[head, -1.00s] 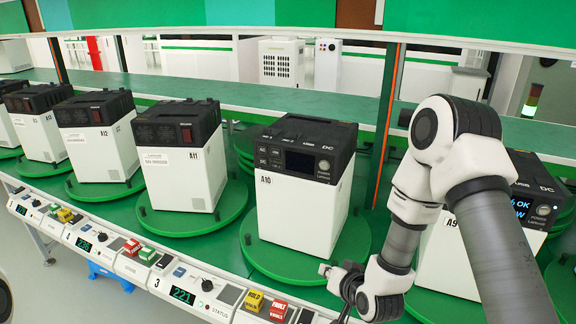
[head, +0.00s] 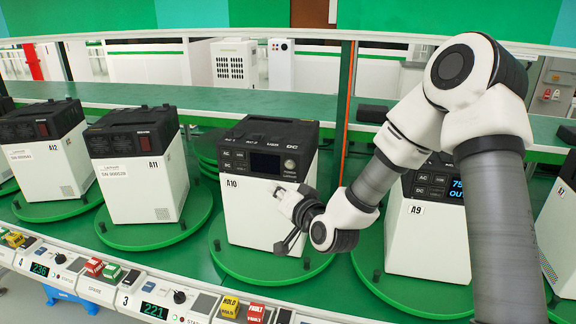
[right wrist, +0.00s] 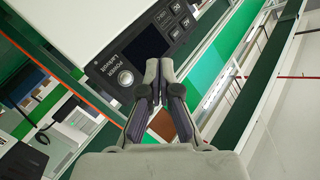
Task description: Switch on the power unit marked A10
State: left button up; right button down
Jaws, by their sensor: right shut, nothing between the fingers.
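The power unit A10 (head: 247,213) is a white box with a black top, upright on a green round plate. Its panel screen (head: 265,164) is dark. In the right wrist view its panel shows the dark screen (right wrist: 147,42), several square keys (right wrist: 176,14) and a round silver button (right wrist: 126,77) labelled POWER. My right gripper (head: 285,243) is in front of A10's lower front face, below the panel. In the right wrist view its shut, empty fingers (right wrist: 160,65) appear just right of the round button; I cannot tell whether they touch anything. My left gripper is not in view.
Unit A9 (head: 425,245), with a lit blue display, stands right of A10, partly behind my right arm. Units A11 (head: 140,190) and A12 (head: 45,157) stand left. A control rail (head: 190,310) with buttons and displays runs along the front.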

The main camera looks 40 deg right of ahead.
aim_at(282, 165)
jog(key=w+d+p, duration=0.1)
jog(key=w+d, duration=0.4)
jog(key=d, duration=0.1)
jog(key=shift+w+d, duration=0.15)
jog(key=shift+d, duration=0.25)
jog(key=shift+w, duration=0.1)
dwell(1.1)
jog(key=shift+w+d, duration=0.15)
jog(key=shift+d, duration=0.15)
jog(key=shift+w+d, duration=0.25)
dwell(0.8)
jog(key=shift+s+a, duration=0.1)
jog(key=shift+a, duration=0.05)
jog(key=shift+s+a, duration=0.4)
jog(key=shift+a, duration=0.05)
